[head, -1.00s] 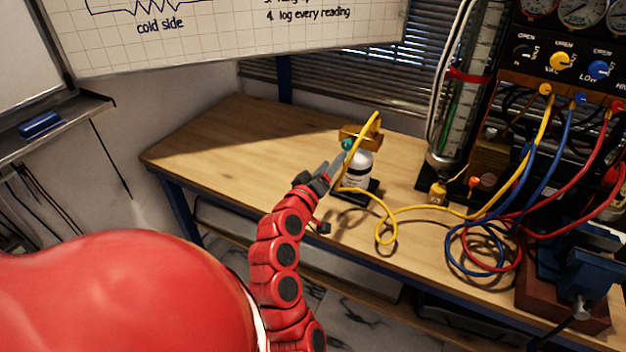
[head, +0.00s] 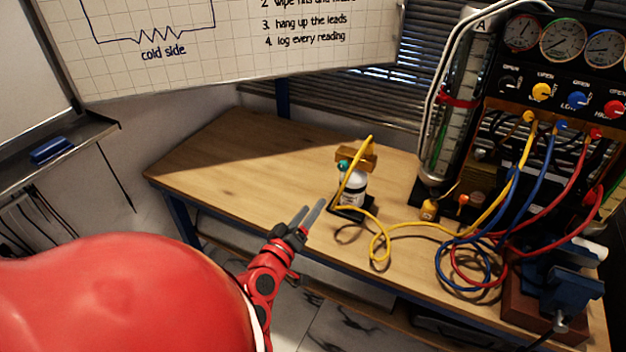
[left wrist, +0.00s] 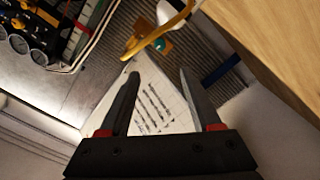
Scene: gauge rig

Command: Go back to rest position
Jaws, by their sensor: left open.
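My left gripper (head: 307,213) is open and empty over the front edge of the workbench (head: 225,165) in the head view. Its two dark fingers point up and right, apart from the small white bottle (head: 353,187) with the brass block (head: 356,158) on top. In the left wrist view the spread fingers (left wrist: 157,85) have nothing between them that they touch; the whiteboard shows behind. My right gripper is not in view.
Blue (head: 440,262) and red hoses coil near a blue vise (head: 568,275). A gauge panel (head: 560,85) and a clear column (head: 452,125) stand at the right. The bench's left part is clear.

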